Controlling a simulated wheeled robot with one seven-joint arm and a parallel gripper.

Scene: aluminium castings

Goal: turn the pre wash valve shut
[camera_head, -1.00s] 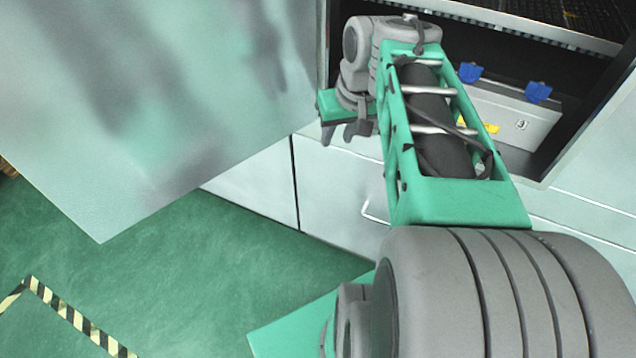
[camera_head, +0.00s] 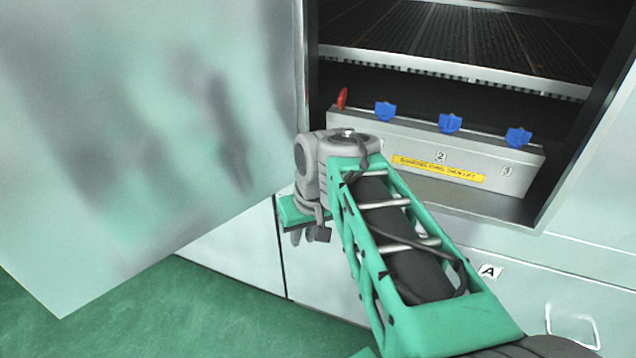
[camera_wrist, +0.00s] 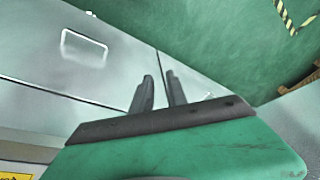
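In the head view, a grey box (camera_head: 470,164) inside the open cabinet carries a row of valve handles on its top edge. One red handle (camera_head: 342,98) stands upright at the left end. Three blue handles follow to its right: a left one (camera_head: 385,111), a middle one (camera_head: 450,122) and a right one (camera_head: 518,137). I cannot tell which is the pre wash valve. My gripper (camera_wrist: 159,74) is open and empty, its two dark fingers apart in the wrist view. In the head view it hangs low, left of and below the box, partly hidden by my wrist.
A large open door panel (camera_head: 150,130) fills the left. A rack shelf (camera_head: 460,60) lies above the handles, and the cabinet frame (camera_head: 590,120) bounds the right. Lower panels have a wire pull (camera_head: 572,335). The green floor (camera_head: 160,310) is clear at lower left.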

